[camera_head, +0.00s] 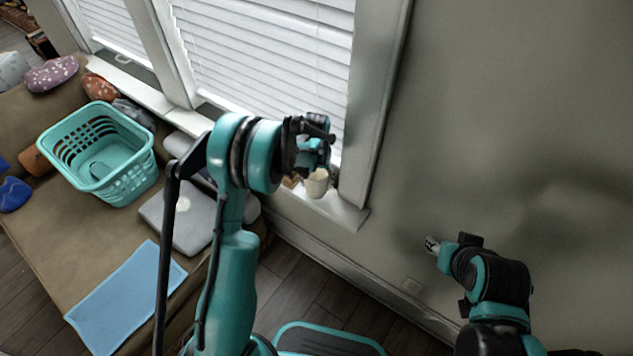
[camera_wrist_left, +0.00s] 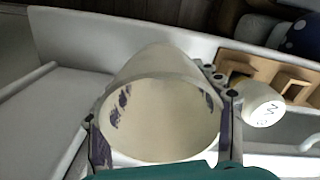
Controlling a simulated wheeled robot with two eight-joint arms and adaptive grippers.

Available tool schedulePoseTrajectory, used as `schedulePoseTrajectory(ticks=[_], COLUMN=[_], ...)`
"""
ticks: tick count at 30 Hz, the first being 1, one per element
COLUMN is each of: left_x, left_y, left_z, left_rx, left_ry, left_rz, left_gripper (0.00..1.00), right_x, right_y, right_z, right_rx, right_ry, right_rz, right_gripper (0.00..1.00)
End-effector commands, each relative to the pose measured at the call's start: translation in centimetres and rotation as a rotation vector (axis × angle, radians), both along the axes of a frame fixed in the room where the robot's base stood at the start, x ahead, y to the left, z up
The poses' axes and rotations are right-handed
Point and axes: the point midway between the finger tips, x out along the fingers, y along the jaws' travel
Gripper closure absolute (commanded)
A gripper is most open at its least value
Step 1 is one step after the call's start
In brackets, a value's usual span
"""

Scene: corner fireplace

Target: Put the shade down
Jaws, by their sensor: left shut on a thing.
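The shade (camera_head: 316,184) is a small cream, hollow, tapered piece beside the window sill's right end in the head view. In the left wrist view the shade (camera_wrist_left: 165,105) fills the middle, its wide round opening facing the camera. My left gripper (camera_head: 314,160) is shut on it, with a finger on either side (camera_wrist_left: 165,130) of the rim. The shade is above or at the white sill (camera_head: 345,212); I cannot tell if it touches. My right gripper (camera_head: 433,246) is by the grey wall, away from the shade; its jaw state is unclear.
A wooden holder (camera_wrist_left: 265,75) and a white lettered jar (camera_wrist_left: 262,104) are close to the shade's right in the wrist view. White blinds (camera_head: 265,50) cover the window behind.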

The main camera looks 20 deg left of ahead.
Motion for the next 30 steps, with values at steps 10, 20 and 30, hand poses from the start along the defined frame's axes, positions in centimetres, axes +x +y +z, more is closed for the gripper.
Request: schedulePoseTrajectory(ticks=[10,20,30], left_x=[0.0,0.0,0.0], left_y=[0.0,0.0,0.1], left_z=[-0.1,4.6,11.0], left_rx=[0.000,0.000,0.000], left_ry=[0.000,0.000,0.000], left_rz=[0.000,0.000,0.000], left_gripper=[0.26,0.26,0.26], right_x=[0.0,0.0,0.0], right_y=[0.0,0.0,0.0], right_z=[-0.1,1.9,3.9], right_rx=[0.000,0.000,0.000], right_ry=[0.000,0.000,0.000], right_rz=[0.000,0.000,0.000], right_gripper=[0.60,0.60,0.60])
